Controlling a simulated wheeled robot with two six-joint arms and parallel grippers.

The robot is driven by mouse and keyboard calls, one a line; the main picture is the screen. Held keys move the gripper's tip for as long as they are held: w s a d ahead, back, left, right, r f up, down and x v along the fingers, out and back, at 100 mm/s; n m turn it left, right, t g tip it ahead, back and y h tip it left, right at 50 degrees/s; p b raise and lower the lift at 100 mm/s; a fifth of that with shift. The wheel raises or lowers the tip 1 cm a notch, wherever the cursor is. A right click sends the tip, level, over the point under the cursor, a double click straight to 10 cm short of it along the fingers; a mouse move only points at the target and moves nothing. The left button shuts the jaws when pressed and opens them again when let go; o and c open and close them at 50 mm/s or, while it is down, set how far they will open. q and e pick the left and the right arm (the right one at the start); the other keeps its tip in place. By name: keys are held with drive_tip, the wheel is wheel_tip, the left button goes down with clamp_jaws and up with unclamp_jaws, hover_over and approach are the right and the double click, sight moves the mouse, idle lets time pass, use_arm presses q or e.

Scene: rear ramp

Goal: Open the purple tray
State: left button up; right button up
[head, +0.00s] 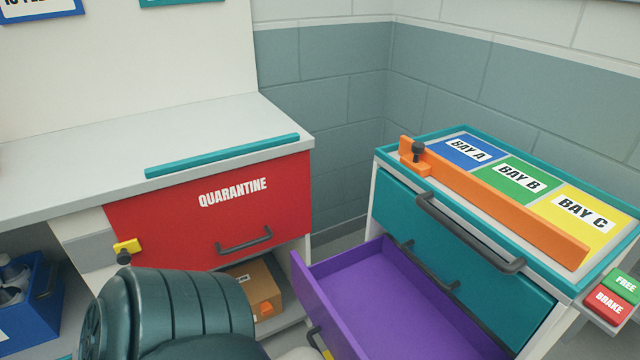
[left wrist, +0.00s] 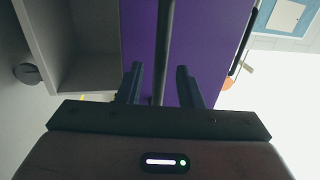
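The purple tray (head: 390,290) is pulled well out of the teal-topped cart in the head view, and its inside looks empty where I see it. Its dark handle (head: 315,340) is on the front, partly cut off by the bottom of the picture. In the left wrist view, the purple front (left wrist: 205,40) is ahead of my left gripper (left wrist: 160,84). The two fingers stand apart, with the dark handle bar (left wrist: 163,45) running between them and a visible gap on each side. My left arm covers the lower left of the head view. My right gripper is not in view.
A teal drawer front with a dark handle (head: 468,235) is above the tray. An orange bar (head: 500,205) lies across the cart top beside the bay labels. The red quarantine door (head: 180,215) is at left, with a cardboard box (head: 258,288) below. FREE and BRAKE buttons (head: 610,300) are at right.

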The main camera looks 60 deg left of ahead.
use_arm(q)
drive_tip(key=v, duration=0.7)
drive_tip(key=shift+s, duration=0.15)
idle(0.3)
